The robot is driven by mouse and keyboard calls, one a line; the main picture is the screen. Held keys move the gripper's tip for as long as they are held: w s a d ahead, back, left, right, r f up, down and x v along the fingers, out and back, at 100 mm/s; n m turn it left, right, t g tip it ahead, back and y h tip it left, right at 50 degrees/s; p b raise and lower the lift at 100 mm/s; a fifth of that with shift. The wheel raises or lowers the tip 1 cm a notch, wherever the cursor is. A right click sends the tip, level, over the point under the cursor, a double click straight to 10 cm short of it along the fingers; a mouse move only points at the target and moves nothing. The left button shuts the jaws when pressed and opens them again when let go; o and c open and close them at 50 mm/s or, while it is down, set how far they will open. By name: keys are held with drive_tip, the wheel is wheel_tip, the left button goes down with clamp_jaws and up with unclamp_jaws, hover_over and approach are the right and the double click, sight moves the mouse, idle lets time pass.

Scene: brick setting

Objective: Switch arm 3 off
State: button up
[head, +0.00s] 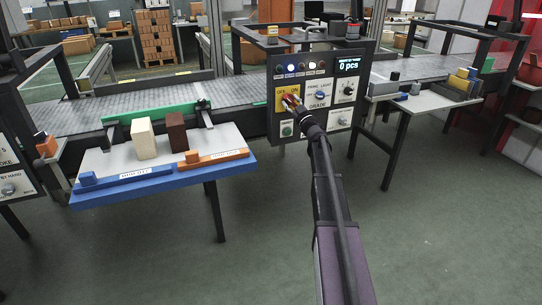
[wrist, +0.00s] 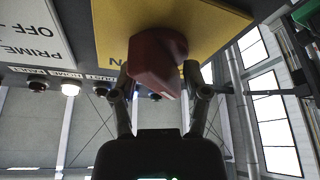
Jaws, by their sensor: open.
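The grey control panel (head: 343,107) stands in front of the conveyor in the head view. On its left side is a yellow plate (head: 283,96) marked OFF and ON, with a red switch handle (wrist: 157,62) that fills the middle of the wrist view. My gripper (head: 293,104) is at this plate. In the wrist view its two open fingers stand on either side of the red handle, close to it; I cannot tell whether they touch. No arm number is readable.
The panel also carries a PRIME LIGHT switch (head: 320,96), a GRADE label, lamps and a display (head: 348,65) reading 0 pcs. A blue-edged table (head: 165,178) with cream and brown blocks stands left. Grey bins (head: 445,90) stand right. The front floor is clear.

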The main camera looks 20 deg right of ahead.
drive_tip(key=m+h, duration=0.2)
drive_tip(key=m, duration=0.3)
drive_tip(key=m+h, duration=0.3)
drive_tip(key=m, duration=0.2)
drive_tip(key=shift+t, duration=0.3)
drive_tip(key=m+g+h+p, duration=0.1)
drive_tip(key=m+h, duration=0.1)
drive_tip(key=m, duration=0.2)
drive_tip(key=m+h, duration=0.2)
drive_tip(key=m, duration=0.3)
drive_tip(key=shift+g+p, duration=0.35)
drive_tip(key=shift+g, duration=0.05)
drive_tip(key=shift+s+f, duration=0.15)
drive_tip(key=shift+s, duration=0.1)
drive_tip(key=b+v, duration=0.4)
drive_tip(key=v, duration=0.9)
drive_tip(key=s+a+f+n+g+y+p, duration=0.2)
drive_tip(key=s+a+n+g+p, duration=0.4)
drive_tip(key=s+a+g+p, duration=0.5)
drive_tip(key=shift+a+f+g+y+p, duration=0.2)
drive_tip(key=shift+a+g+y+p, duration=0.25)
drive_tip(key=shift+a+p, duration=1.7)
drive_tip(key=shift+d+p, duration=0.4)
drive_tip(key=shift+d, duration=0.05)
